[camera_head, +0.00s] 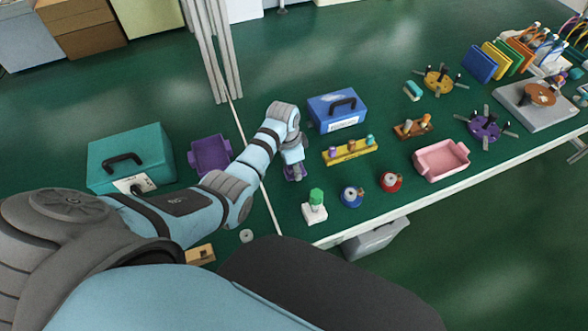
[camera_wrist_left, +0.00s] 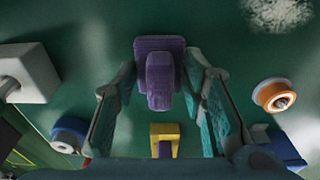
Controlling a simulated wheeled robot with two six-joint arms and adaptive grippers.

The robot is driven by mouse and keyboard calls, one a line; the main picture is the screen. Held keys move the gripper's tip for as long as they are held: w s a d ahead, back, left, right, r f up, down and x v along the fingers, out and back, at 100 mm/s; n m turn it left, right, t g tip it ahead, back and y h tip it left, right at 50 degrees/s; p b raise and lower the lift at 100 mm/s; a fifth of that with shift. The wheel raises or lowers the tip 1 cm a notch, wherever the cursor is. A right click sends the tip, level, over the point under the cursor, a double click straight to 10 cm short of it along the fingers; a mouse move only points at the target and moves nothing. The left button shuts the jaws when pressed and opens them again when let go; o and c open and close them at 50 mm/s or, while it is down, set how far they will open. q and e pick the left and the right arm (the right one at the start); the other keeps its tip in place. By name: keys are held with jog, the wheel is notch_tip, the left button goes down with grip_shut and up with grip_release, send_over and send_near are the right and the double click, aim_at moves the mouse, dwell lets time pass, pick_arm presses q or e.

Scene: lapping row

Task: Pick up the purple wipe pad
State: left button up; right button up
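The purple wipe pad (camera_head: 294,173) is on the green bench top in the head view, right below my left gripper (camera_head: 293,160). In the left wrist view the pad (camera_wrist_left: 160,48) shows as a purple base with a narrower raised grip. My left gripper (camera_wrist_left: 160,80) is open, with one finger on each side of the raised grip. Gaps show between the fingers and the grip, so it is not held. In the head view my gripper partly hides the pad. My right gripper is in neither view.
A blue case (camera_head: 337,109), a yellow rack (camera_head: 350,152) and a white block with a green top (camera_head: 314,207) stand right of the pad. A purple tray (camera_head: 210,155) and a teal case (camera_head: 130,158) stand left. Blue (camera_head: 351,196) and red (camera_head: 391,181) round containers stand near the front edge.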

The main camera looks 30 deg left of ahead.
pick_arm(q)
jog(key=shift+c, duration=1.2)
jog(key=shift+w+r, duration=0.15)
jog(key=shift+r, duration=0.15)
notch_tip(320, 180, up, 19)
jog(key=p, duration=0.5)
jog(key=shift+r+p, duration=0.15)
jog(key=shift+p, duration=0.2)
